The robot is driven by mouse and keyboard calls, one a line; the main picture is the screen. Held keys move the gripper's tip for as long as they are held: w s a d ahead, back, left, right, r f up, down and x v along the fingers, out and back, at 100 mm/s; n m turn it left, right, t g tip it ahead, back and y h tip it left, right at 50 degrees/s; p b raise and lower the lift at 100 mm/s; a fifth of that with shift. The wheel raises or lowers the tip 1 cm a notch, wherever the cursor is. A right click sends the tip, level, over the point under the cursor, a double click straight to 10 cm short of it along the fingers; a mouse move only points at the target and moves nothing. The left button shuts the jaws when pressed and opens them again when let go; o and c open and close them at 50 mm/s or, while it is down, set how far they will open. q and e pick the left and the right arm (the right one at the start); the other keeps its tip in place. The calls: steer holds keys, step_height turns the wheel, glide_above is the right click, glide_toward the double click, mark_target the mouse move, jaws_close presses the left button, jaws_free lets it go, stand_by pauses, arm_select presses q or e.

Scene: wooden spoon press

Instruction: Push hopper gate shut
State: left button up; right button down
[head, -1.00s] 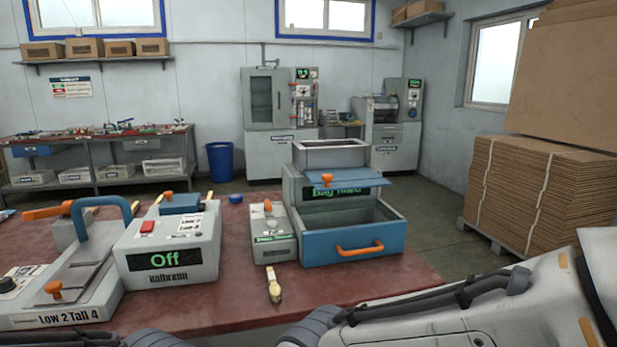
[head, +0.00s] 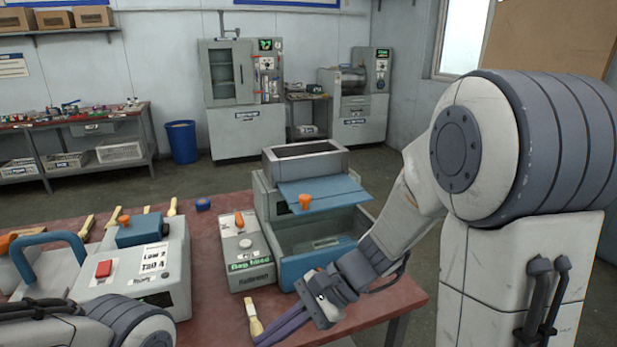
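The hopper (head: 345,160) is a grey open-topped box on top of the grey machine at the centre. Its gate (head: 338,190) is a blue plate with an orange knob (head: 305,202), sticking out in front below the hopper. Below it is an open drawer with a blue front (head: 292,272); its handle is hidden behind my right wrist. My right gripper (head: 272,338) is low in front of the drawer, apart from the gate, its purple-grey fingers pointing down-left; their gap is not clear. My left arm shows at the bottom left, its gripper out of view.
A small grey box (head: 245,262) with an orange knob stands left of the machine. A larger box with a red button (head: 104,269) and a blue-handled device (head: 45,240) stand further left.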

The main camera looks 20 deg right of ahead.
steer(key=w+d+r+m+t+y+p, duration=0.1)
steer(key=w+d+r+m+t+p, duration=0.2)
steer(key=w+d+r+m+t, duration=0.55)
steer(key=m+t+h+p, duration=0.35)
steer(key=m+t, duration=0.25)
steer(key=m, duration=0.2)
glide_toward(310, 199)
steer(key=shift+g+h, duration=0.25)
steer(key=shift+g, duration=0.1)
steer(key=x, duration=0.2)
steer(key=p+x, duration=0.1)
steer(key=x, duration=0.1)
steer(key=p+x, duration=0.1)
steer(key=x, duration=0.1)
steer(key=shift+w+a+r, duration=0.25)
steer(key=shift+w+a, duration=0.05)
steer(key=shift+a, duration=0.1)
arm_select(q)
step_height(310, 199, up, 11)
steer(key=shift+f, duration=0.1)
arm_select(e)
steer(key=shift+d, duration=0.1)
